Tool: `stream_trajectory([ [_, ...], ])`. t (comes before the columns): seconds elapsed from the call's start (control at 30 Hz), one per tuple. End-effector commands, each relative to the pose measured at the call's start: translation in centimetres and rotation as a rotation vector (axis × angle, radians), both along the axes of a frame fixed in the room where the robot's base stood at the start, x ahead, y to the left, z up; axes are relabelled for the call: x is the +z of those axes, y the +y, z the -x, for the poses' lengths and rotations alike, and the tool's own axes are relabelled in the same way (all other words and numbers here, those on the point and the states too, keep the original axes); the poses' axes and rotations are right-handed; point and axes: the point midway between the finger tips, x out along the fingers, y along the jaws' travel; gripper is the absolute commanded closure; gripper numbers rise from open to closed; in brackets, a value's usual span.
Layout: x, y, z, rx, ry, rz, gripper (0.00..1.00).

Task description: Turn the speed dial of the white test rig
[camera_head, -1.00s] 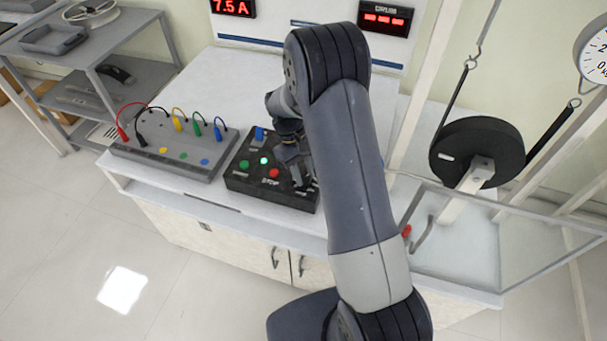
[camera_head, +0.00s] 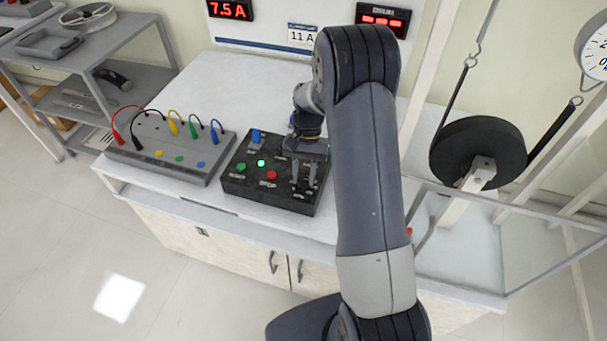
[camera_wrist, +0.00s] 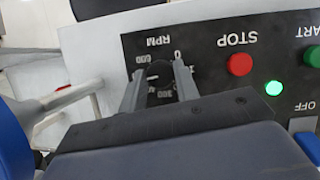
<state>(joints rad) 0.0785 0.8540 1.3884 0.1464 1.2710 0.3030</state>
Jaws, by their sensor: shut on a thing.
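The black control box (camera_head: 232,185) of the white test rig stands on the white bench. Its speed dial (camera_wrist: 160,73) is a dark round knob inside a ring of white RPM marks, upside down in the wrist view. My gripper (camera_head: 303,188) reaches down to the right part of the box. In the wrist view my gripper (camera_wrist: 159,82) has one finger on each side of the dial, shut on it. In the head view the fingers and my wrist hide most of the dial. The dial's exact setting is hard to read.
Beside the dial are a red STOP button (camera_wrist: 239,64), a lit green lamp (camera_wrist: 274,88) and a blue switch (camera_head: 256,136). A grey cable box (camera_head: 150,150) stands to the left. A black wheel (camera_head: 452,152) is at the right, behind a clear guard. A red display (camera_head: 231,9) reads 7.5 A.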

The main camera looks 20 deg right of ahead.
Motion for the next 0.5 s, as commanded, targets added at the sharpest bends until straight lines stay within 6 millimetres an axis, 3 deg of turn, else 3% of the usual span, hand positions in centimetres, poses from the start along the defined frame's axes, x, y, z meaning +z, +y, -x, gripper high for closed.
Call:
stream_trajectory([
  [0.5, 0.01, -0.10, 0.01, -0.138, -0.003, 0.001, 0.93],
])
